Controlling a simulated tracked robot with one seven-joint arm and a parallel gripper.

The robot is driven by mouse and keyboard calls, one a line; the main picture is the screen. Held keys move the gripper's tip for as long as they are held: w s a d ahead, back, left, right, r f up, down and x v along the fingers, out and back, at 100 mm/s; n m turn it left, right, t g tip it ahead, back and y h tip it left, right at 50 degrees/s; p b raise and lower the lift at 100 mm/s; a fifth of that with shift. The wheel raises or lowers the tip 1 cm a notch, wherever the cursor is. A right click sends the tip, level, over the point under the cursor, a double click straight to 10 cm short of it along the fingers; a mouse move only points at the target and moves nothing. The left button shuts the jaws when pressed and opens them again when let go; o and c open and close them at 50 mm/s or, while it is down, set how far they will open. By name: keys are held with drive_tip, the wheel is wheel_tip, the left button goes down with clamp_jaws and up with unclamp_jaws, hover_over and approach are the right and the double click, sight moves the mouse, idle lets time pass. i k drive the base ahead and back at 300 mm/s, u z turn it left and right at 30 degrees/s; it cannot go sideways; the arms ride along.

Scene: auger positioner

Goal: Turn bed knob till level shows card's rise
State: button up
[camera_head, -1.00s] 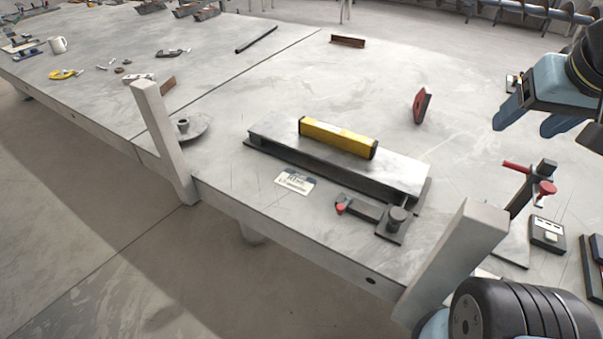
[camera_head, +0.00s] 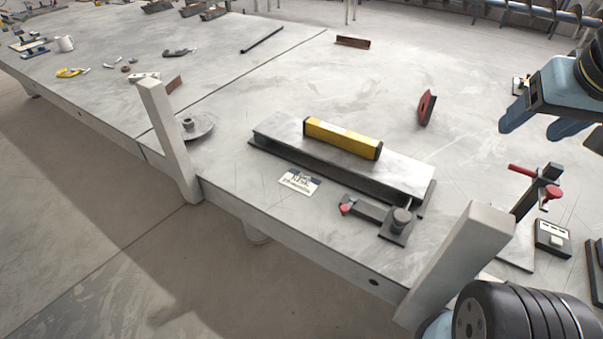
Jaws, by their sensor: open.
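The metal bed (camera_head: 400,174) lies on the table, with the yellow level (camera_head: 342,138) resting lengthwise on its top. The level's reading is too small to make out. The card (camera_head: 300,182) lies flat in front of the bed, and its print is not readable. At the bed's right front corner is a dark round knob (camera_head: 402,218) on a bracket with a red-tipped arm (camera_head: 362,209). My gripper (camera_head: 530,128) is at the upper right, open and empty, above the table and well apart from the knob.
Two pale upright posts stand at the table's front edge, left (camera_head: 168,140) and right (camera_head: 460,262) of the bed. A red-handled clamp (camera_head: 540,185) and a small box (camera_head: 553,238) are at the right. A red-faced block (camera_head: 426,107) stands behind the bed. A round disc (camera_head: 197,127) lies left.

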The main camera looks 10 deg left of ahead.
sight(401, 217)
drive_tip(key=u, duration=0.05)
drive_tip(key=k, duration=0.5)
drive_tip(key=z, duration=0.9)
drive_tip(key=k, duration=1.05)
drive_tip(key=u, duration=0.8)
drive_tip(key=i, duration=1)
